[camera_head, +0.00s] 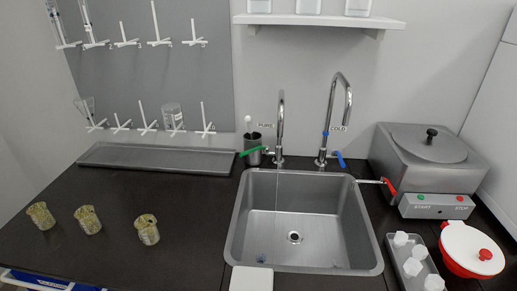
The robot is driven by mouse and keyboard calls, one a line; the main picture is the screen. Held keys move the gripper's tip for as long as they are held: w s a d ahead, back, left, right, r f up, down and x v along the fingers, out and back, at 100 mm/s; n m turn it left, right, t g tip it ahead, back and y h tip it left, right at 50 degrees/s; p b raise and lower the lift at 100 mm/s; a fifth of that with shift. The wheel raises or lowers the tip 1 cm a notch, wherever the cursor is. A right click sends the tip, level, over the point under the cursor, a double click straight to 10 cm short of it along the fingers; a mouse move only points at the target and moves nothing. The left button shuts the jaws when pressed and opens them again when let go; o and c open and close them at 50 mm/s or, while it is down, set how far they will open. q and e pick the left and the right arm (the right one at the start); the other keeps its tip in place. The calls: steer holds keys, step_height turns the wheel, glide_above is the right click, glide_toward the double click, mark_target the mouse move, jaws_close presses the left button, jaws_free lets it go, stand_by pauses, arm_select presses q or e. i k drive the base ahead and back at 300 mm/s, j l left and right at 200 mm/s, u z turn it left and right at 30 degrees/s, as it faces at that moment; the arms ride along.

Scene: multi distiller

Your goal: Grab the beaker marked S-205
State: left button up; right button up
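Three beaker-like vessels stained yellow-brown stand on the dark counter at the left: a left one (40,216), a middle one (88,220) and a right one (147,230). They stand apart from each other. A clear beaker (172,117) hangs on a lower peg of the grey drying board, with a small pale label. I cannot read a marking S-205 on any of them. Neither of my grippers is in view.
A steel sink (335,225) with two taps, PURE (280,125) and COLD (335,115), fills the middle. A shallow metal tray (155,159) lies below the pegboard (160,65). A steel bath (428,160) and red-white pot (471,250) stand right. Counter between vessels and sink is clear.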

mark_target(40, 212)
steer(key=u, duration=1.65)
steer(key=i+j+z, duration=0.15)
steer(key=j, duration=0.25)
steer(key=i+j+z, duration=0.15)
steer(key=j, duration=0.25)
steer(key=i, duration=0.1)
